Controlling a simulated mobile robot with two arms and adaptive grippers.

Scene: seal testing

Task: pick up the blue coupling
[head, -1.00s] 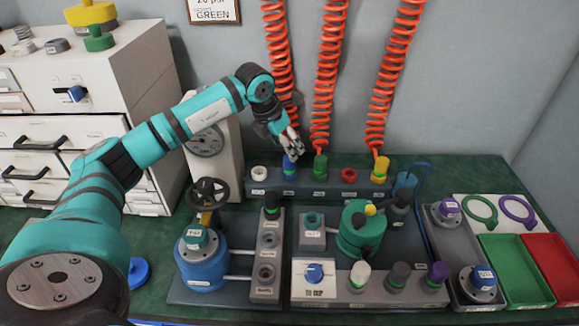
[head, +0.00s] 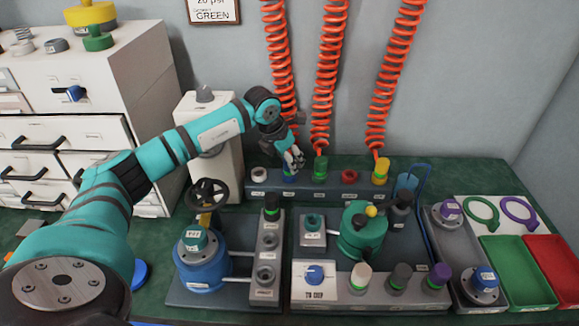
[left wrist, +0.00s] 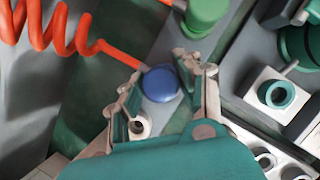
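The blue coupling sits in the second slot from the left of the grey rack (head: 327,188) at the back. In the head view my left gripper (head: 291,164) points down over it and hides most of it. In the left wrist view the round blue top of the coupling (left wrist: 160,83) lies between the two fingertips of my left gripper (left wrist: 163,80). The fingers are open, with one on each side of it. I cannot tell whether either finger touches it. My right gripper is not in view.
A green coupling (head: 320,167) stands just right of the blue one, and a white one (head: 259,174) just left. Red (head: 349,178) and yellow (head: 381,170) couplings follow in the rack. Orange coiled hoses (head: 327,85) hang close behind. A white gauge box (head: 223,165) stands left.

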